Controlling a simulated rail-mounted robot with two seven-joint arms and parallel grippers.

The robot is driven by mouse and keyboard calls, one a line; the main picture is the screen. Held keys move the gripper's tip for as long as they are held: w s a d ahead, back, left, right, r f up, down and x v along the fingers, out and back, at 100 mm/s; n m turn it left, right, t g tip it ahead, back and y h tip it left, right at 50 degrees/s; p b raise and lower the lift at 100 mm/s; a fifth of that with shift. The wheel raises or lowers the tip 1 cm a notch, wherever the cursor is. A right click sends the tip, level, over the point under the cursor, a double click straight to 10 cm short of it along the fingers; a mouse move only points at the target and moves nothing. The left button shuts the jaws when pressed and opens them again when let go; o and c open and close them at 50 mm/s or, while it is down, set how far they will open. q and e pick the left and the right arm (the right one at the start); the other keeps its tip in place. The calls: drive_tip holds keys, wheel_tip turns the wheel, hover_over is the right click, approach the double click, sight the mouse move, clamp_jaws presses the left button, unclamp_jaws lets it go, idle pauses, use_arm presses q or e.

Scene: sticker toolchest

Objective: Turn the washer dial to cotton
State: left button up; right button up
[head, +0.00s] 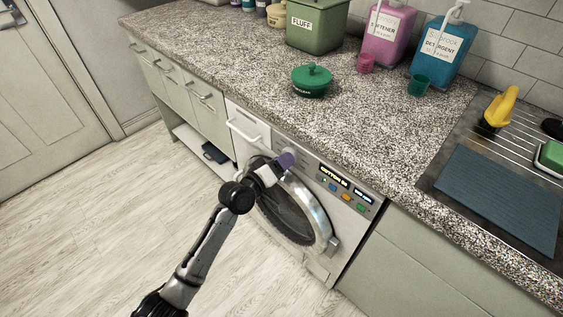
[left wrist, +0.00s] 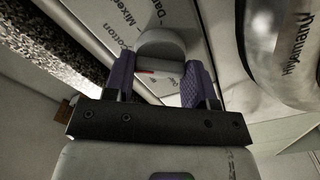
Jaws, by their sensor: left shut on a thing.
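The washer (head: 318,262) is white with a round door and stands under the counter. Its grey dial (left wrist: 162,45) shows in the left wrist view, with a small red mark on its near side. Printed words beside the dial include "Cotton" and "Mixed" on the left and one starting "Da" above; some are cut off. My left gripper (head: 287,160) is at the washer's control panel in the head view, hiding the dial there. Its purple fingers (left wrist: 158,82) are on both sides of the dial, shut on it. My right gripper is in neither view.
The washer's round door (head: 322,222) is close to my left gripper, and the counter edge (head: 330,152) runs just above it. Lit displays and coloured buttons (head: 346,197) sit right of the gripper. A green lidded pot (head: 312,83) stands on the counter. The floor is clear.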

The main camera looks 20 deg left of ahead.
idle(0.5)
use_arm(q)
drive_tip(key=o, duration=0.9)
drive_tip(key=shift+o, duration=0.2)
drive_tip(key=shift+s, duration=0.1)
drive_tip(key=p+v, duration=0.1)
drive_tip(key=v, duration=1.2)
drive_tip(key=shift+s+a, duration=0.15)
drive_tip(key=shift+s, duration=0.1)
drive_tip(key=shift+m, duration=0.3)
